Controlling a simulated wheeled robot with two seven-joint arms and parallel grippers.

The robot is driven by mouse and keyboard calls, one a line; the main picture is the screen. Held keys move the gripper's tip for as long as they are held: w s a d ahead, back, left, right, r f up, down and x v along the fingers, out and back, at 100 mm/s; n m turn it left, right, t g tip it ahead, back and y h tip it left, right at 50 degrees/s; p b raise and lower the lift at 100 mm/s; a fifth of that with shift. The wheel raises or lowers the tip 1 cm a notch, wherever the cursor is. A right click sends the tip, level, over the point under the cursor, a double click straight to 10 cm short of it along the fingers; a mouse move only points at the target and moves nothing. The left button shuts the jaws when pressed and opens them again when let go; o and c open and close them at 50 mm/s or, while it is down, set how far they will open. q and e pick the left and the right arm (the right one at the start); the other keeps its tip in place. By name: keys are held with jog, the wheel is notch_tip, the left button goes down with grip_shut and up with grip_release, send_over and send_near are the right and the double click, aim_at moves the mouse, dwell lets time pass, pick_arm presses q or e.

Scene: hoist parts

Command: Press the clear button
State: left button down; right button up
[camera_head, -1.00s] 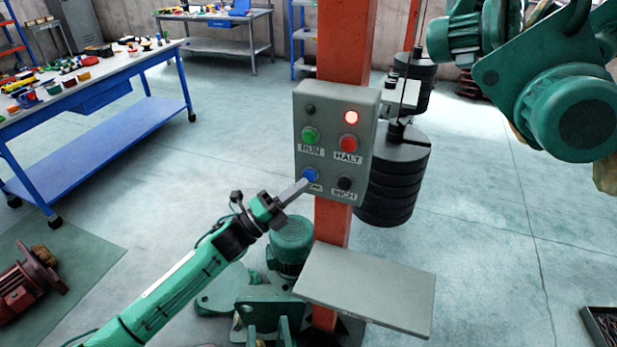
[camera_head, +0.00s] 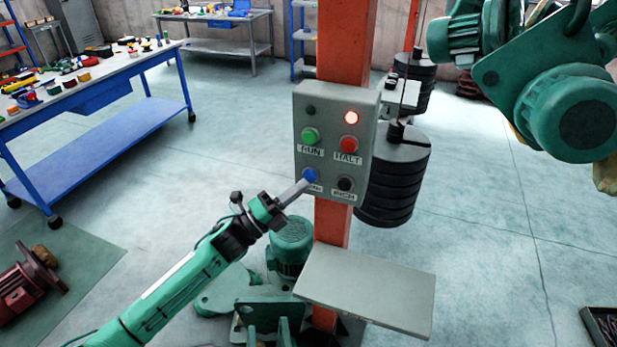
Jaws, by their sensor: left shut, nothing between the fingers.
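A grey control box (camera_head: 325,130) is fixed to an orange post. It has a green button (camera_head: 309,136) labelled RUN, a red button (camera_head: 348,145) labelled HALT, a blue button (camera_head: 309,175) at lower left and a black button (camera_head: 345,184) at lower right. The label under the blue button is partly covered by my fingertips, so I cannot read it fully. A red lamp (camera_head: 351,118) glows at upper right; a dark lamp (camera_head: 310,110) sits at upper left. My left gripper (camera_head: 304,185) is shut and empty, its tip at the blue button's lower edge; contact is unclear. My right gripper is out of view.
A grey shelf plate (camera_head: 368,288) juts out below the box. Green machinery (camera_head: 291,246) stands at the post's foot. Stacked dark weights (camera_head: 397,180) hang behind the box. A large green hoist motor (camera_head: 570,115) fills the upper right. A cluttered workbench (camera_head: 95,80) stands at left.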

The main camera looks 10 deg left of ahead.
pick_arm(q)
jog(key=shift+w, duration=0.1)
dwell(0.7)
jog(key=shift+w+d+b, duration=0.1)
jog(key=shift+w+b, duration=0.2)
jog(key=shift+w, duration=0.05)
jog(key=shift+w+b, duration=0.3)
jog(key=shift+w, duration=0.1)
dwell(0.6)
jog(key=shift+s, duration=0.85)
jog(key=s, duration=0.2)
jog(key=s+a, duration=0.1)
jog(key=s, duration=0.2)
jog(key=shift+p, duration=0.35)
dwell(0.5)
